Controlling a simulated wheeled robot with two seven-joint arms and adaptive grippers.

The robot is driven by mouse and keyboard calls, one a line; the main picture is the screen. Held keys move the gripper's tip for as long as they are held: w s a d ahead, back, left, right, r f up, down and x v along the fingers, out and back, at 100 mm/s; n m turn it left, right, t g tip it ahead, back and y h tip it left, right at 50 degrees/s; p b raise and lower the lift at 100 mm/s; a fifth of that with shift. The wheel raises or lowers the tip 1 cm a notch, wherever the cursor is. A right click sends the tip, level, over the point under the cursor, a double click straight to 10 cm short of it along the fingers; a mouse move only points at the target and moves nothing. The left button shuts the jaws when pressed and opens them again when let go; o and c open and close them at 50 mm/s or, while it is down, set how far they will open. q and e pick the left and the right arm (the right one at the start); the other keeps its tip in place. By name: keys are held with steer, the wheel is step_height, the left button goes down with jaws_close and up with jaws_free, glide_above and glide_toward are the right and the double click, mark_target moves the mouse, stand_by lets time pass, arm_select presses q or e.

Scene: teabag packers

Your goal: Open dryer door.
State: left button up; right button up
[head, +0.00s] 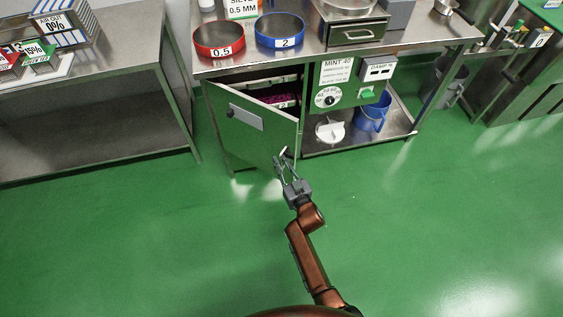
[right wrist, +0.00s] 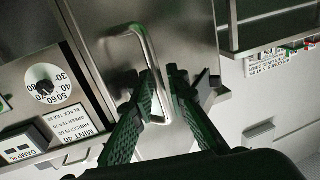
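The dryer door (head: 255,135) is a green-grey panel under the steel counter in the head view. It stands partly open, its right edge swung out toward me. Trays with dark purple contents (head: 275,97) show inside above its top edge. My right gripper (head: 284,160) is at the door's lower right part. In the right wrist view the bent steel door handle (right wrist: 133,32) runs between the fingers of my right gripper (right wrist: 162,72), which look closed around its bar. The exact contact is partly hidden. My left gripper is not in view.
The dryer's control panel (head: 345,85) with a dial is right of the opening. A blue bucket (head: 372,115) stands on the lower shelf. Red (head: 219,52) and blue (head: 279,45) sieves sit on the counter above. Another steel table (head: 90,90) is at left. The green floor (head: 140,230) in front is clear.

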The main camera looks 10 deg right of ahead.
steer(key=v, duration=1.2)
steer(key=shift+c, duration=0.3)
